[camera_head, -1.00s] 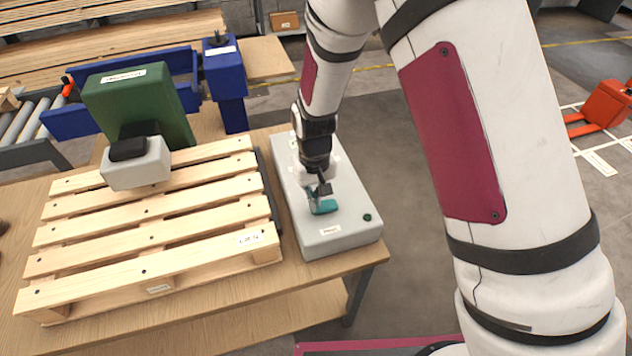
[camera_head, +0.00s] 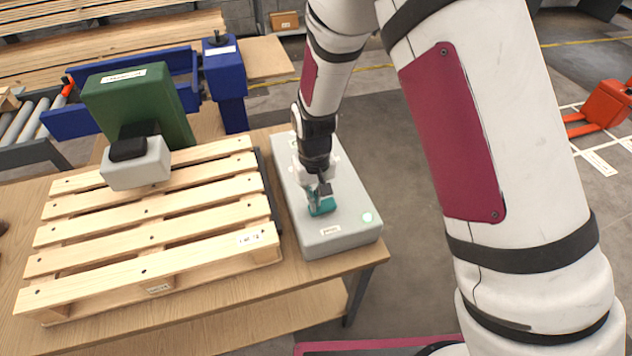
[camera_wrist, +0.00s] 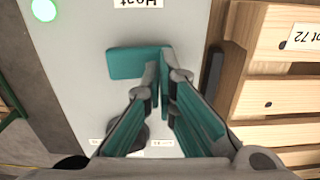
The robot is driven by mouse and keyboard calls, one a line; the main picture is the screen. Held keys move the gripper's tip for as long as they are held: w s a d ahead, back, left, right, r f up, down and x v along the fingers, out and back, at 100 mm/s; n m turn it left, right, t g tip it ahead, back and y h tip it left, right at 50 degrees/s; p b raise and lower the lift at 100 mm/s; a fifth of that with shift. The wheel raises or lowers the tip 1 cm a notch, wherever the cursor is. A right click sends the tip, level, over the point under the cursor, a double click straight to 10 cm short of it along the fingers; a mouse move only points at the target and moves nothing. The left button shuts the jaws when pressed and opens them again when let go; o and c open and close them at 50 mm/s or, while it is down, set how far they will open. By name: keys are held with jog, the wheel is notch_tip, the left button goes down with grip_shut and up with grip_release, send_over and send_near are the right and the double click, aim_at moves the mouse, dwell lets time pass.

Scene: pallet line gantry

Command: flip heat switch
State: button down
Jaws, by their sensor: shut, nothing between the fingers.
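The heat switch is a teal paddle (camera_wrist: 133,62) on a light grey control box (camera_head: 345,232) at the right end of the table. The paddle also shows in the head view (camera_head: 322,206). A label reading "Heat" (camera_wrist: 138,2) is on the box beside it. My gripper (camera_wrist: 163,85) is shut and empty, with its fingertips at the paddle's edge, apparently touching it. In the head view my gripper (camera_head: 318,192) hides part of the paddle. A round lamp (camera_head: 368,217) on the box is lit pale green; it is bright green in the wrist view (camera_wrist: 44,10).
A wooden pallet (camera_head: 150,235) lies on the table left of the box. A green unit (camera_head: 140,95) with a grey head (camera_head: 137,165) stands over its far left part. A blue post (camera_head: 226,85) stands behind. Floor right of the table is open.

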jog(key=shift+r+p, duration=0.95)
jog(key=shift+r, duration=2.15)
